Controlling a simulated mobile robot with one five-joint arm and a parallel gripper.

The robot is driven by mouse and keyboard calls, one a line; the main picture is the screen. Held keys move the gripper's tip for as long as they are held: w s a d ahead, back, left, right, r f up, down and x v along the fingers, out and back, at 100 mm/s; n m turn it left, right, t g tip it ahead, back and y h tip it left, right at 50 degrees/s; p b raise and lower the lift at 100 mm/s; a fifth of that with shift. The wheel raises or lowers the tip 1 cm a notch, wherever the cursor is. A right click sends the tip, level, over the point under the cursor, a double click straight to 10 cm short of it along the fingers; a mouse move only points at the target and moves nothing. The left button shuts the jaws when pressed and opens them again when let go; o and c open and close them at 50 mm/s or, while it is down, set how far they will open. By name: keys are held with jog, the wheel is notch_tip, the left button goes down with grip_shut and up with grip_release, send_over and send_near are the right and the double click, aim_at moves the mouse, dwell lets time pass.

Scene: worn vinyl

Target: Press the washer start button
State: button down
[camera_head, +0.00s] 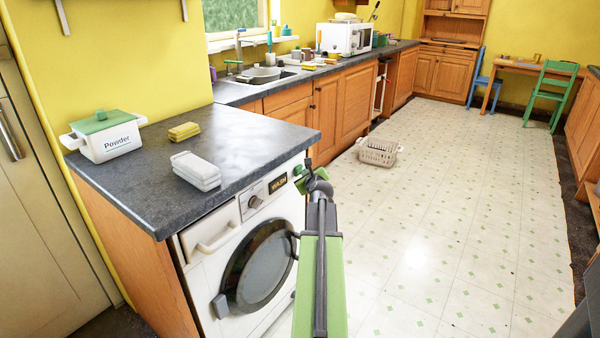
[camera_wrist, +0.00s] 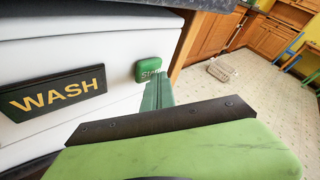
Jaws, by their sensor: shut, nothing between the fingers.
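The washer (camera_head: 250,262) is a white front-loader under the dark counter, with a round door, a dial and a black WASH panel (camera_head: 277,185). The WASH panel also shows large in the wrist view (camera_wrist: 54,92). The green start button (camera_wrist: 147,69) sits on the white front to the right of that panel, partly lettered. My gripper (camera_wrist: 157,94) is shut and empty, its green fingers reaching toward the lower right of the button. I cannot tell whether the tips touch it. In the head view my gripper (camera_head: 308,174) is at the upper right of the washer front.
The counter (camera_head: 245,135) above the washer holds a powder box (camera_head: 106,137), a yellow sponge (camera_head: 184,131) and folded white cloths (camera_head: 196,170). A laundry basket (camera_head: 379,152) stands on the floor. The tiled floor to the right is clear.

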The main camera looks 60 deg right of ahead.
jog(key=shift+s, duration=0.65)
jog(key=shift+s, duration=2.5)
